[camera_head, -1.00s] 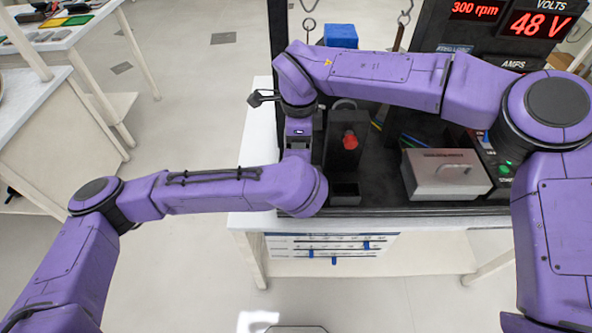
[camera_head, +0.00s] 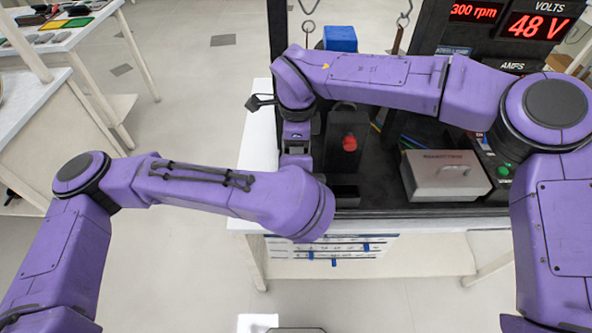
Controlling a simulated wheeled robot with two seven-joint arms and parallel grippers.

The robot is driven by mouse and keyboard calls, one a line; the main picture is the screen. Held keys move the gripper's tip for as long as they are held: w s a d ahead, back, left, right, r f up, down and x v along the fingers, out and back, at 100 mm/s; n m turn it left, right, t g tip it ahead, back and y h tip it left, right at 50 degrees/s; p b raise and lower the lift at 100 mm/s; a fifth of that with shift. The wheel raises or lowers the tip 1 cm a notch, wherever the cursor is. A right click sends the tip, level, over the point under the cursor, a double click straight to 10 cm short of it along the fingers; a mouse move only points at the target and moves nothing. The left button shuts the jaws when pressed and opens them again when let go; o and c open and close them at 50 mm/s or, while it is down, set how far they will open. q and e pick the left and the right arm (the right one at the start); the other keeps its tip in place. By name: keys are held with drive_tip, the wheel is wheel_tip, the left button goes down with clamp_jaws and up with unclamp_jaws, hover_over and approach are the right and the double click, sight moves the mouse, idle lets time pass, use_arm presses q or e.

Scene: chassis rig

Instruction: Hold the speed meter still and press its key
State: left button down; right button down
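I cannot pick out the speed meter or its key; they may be hidden behind my arms. My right arm (camera_head: 385,75) reaches across the rig from the right and bends down at its left end. Below that bend is a purple and dark hand part (camera_head: 297,137), just left of a black block with a red knob (camera_head: 349,143). Its fingertips do not show. My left arm (camera_head: 205,190) comes in from the left and ends at a thick wrist (camera_head: 310,212) over the bench's front edge. The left gripper is hidden.
A grey box with a handle (camera_head: 445,176) stands on the black rig base, beside a green button (camera_head: 503,170). Red displays (camera_head: 538,24) read 300 rpm and 48 V. A blue block (camera_head: 340,38) is behind. White bench top (camera_head: 258,150) is bare at the left.

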drive_tip(key=shift+w+d+f, duration=0.1)
idle(0.3)
drive_tip(key=c, duration=0.6)
unclamp_jaws()
drive_tip(key=shift+w, duration=0.1)
wheel_tip(320, 180, up, 12)
drive_tip(key=shift+r, duration=0.1)
